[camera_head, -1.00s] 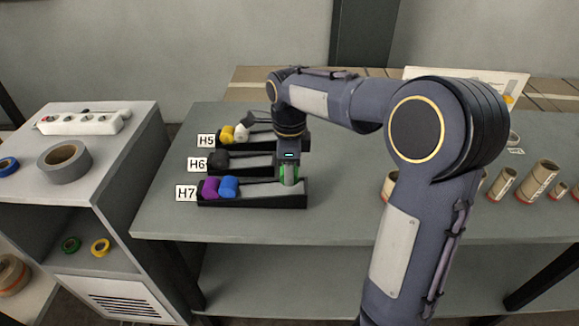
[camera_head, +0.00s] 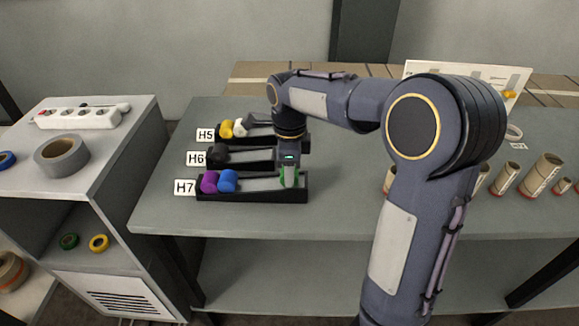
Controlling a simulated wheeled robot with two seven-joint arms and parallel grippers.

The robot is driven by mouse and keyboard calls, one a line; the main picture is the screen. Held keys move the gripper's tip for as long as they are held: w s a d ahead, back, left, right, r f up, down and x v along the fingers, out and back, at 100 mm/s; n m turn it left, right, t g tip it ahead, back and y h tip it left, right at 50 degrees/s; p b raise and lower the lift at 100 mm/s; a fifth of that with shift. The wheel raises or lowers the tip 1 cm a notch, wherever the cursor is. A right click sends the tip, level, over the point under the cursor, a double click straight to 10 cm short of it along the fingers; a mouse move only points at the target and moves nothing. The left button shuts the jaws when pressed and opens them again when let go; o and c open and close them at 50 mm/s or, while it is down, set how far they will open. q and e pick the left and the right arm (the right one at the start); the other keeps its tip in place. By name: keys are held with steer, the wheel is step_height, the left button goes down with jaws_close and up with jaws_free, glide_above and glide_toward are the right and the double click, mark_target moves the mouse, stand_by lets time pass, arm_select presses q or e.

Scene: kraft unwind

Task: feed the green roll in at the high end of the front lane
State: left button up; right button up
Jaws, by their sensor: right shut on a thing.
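The front lane (camera_head: 255,195) is a black sloped tray with label H7 at its left end. A purple roll (camera_head: 209,182) and a blue roll (camera_head: 228,180) lie at its left end. The green roll (camera_head: 284,181) is at the right end of this lane, mostly hidden behind my right gripper (camera_head: 290,178). My right gripper points down and is shut on the green roll, down at the lane's bed. Whether the roll touches the bed cannot be told. My left gripper is out of view.
Lane H6 (camera_head: 250,160) behind holds a black roll (camera_head: 218,153). Lane H5 holds a yellow roll (camera_head: 226,129) and a white roll (camera_head: 240,127). Cardboard tubes (camera_head: 541,173) stand at the right. A side cabinet (camera_head: 120,150) with grey tape (camera_head: 62,156) is at the left.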

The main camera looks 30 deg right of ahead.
steer(key=o, duration=1.4)
steer(key=shift+c, duration=0.2)
step_height(320, 180, up, 9)
steer(key=p, duration=0.8)
steer(key=shift+f, duration=0.3)
stand_by(1.6)
